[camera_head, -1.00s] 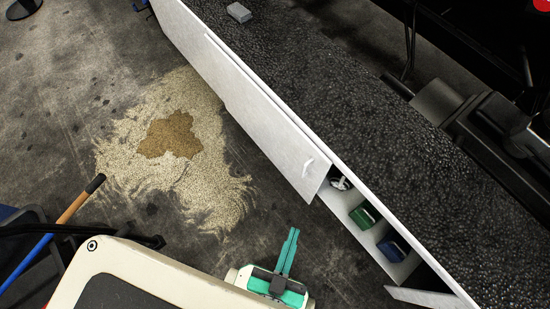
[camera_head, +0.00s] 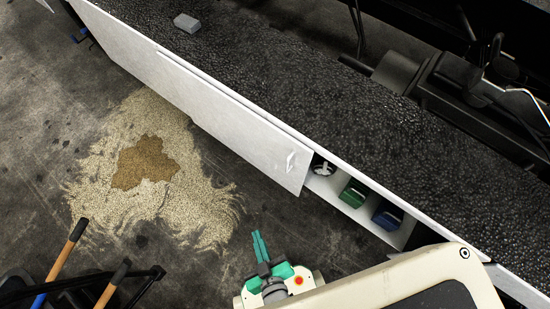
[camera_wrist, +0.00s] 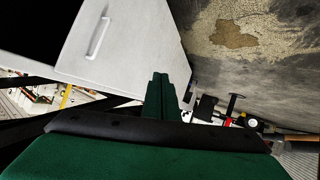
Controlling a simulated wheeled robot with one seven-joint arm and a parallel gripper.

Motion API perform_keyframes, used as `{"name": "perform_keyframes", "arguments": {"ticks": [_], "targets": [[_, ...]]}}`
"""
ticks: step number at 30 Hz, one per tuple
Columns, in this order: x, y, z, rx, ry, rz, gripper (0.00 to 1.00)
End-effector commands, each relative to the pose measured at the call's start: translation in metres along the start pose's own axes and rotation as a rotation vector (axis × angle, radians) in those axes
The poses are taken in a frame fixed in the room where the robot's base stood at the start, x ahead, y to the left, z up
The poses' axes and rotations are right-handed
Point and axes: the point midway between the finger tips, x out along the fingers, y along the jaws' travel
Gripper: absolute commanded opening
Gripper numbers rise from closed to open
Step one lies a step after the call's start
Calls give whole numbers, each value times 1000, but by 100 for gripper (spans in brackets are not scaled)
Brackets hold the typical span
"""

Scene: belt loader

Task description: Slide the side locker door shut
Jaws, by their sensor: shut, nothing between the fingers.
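The white side locker door (camera_head: 235,122) is a long flat panel on the side of the loader. It stands partly open, with a small white handle (camera_head: 291,161) near its right end. Right of the door's edge, the open locker (camera_head: 403,236) shows a white coiled item, a green box and a blue box inside. My gripper (camera_head: 259,246), with green fingers, is shut and empty. It is below and left of the handle, apart from the door. In the wrist view the door (camera_wrist: 128,48) and its handle (camera_wrist: 98,38) are at upper left, beyond the closed fingertips (camera_wrist: 160,78).
The dark belt (camera_head: 290,75) runs along the loader's top, with a grey block (camera_head: 187,23) on it. Pale granules (camera_head: 200,208) with a brown wet patch (camera_head: 145,163) lie on the floor. Handled tools (camera_head: 70,250) stand at lower left. Floor between granules and gripper is clear.

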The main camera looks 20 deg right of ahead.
Motion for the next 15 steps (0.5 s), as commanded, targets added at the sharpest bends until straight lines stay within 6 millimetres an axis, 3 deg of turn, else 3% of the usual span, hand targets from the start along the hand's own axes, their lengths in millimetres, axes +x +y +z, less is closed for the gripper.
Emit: {"name": "perform_keyframes", "arguments": {"ticks": [1, 3, 7, 12, 15], "targets": [[23, -4, 23, -66, -55, -7, 0], [49, -6, 54, -159, -139, -4, 0], [95, 0, 101, -330, -287, 29, 0], [149, 22, 135, -544, -460, 129, 0], [178, 38, 137, -659, -547, 217, 0]]}}
